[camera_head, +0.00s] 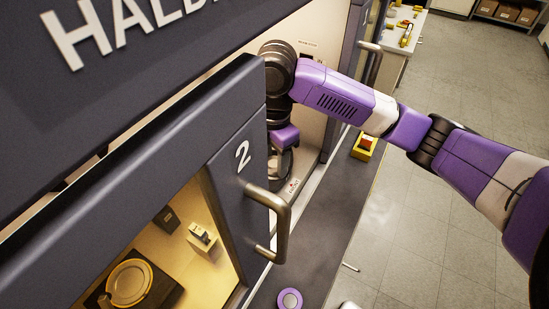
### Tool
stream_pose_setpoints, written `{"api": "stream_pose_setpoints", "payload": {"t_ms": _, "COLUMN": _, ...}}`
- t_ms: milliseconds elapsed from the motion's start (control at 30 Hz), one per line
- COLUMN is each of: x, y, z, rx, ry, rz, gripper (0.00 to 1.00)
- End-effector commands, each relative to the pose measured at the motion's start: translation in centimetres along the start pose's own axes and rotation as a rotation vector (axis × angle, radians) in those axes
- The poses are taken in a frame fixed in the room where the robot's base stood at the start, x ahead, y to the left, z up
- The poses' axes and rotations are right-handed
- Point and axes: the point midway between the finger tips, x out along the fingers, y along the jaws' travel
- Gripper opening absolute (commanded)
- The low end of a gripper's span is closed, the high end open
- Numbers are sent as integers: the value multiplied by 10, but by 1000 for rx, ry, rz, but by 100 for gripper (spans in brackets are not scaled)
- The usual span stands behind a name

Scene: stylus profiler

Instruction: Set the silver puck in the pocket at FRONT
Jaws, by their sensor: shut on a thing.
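My gripper (281,164) is inside the open bay of the machine, below the purple wrist and just behind the edge of the door. It points down and is shut on a grey, rounded thing that I take for the silver puck; the door and the fingers hide much of it. A small white label reading FRONT (293,187) lies on the bay floor just in front of and below my gripper. The pocket itself is not clearly visible. I cannot tell whether the puck touches the floor.
A dark door marked 2 (237,180) with a metal handle (270,222) stands close left of my gripper. Its window shows a gold disc (130,282) on a dark stage. A purple ring-shaped piece (289,299) lies on the dark ledge (325,240). A yellow bin (364,146) stands farther back.

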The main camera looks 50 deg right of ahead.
Motion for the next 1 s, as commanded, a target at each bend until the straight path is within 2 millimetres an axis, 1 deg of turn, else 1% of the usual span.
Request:
{"api": "stream_pose_setpoints", "payload": {"t_ms": 733, "x": 4, "y": -1, "z": 0, "rx": 1, "ry": 0, "rz": -5, "gripper": 0}}
{"api": "stream_pose_setpoints", "payload": {"t_ms": 867, "x": 2, "y": -1, "z": -1, "rx": 1, "ry": 0, "rz": -6, "gripper": 0}}
{"api": "stream_pose_setpoints", "payload": {"t_ms": 1000, "x": -5, "y": -1, "z": -1, "rx": 1, "ry": 0, "rz": -6, "gripper": 0}}
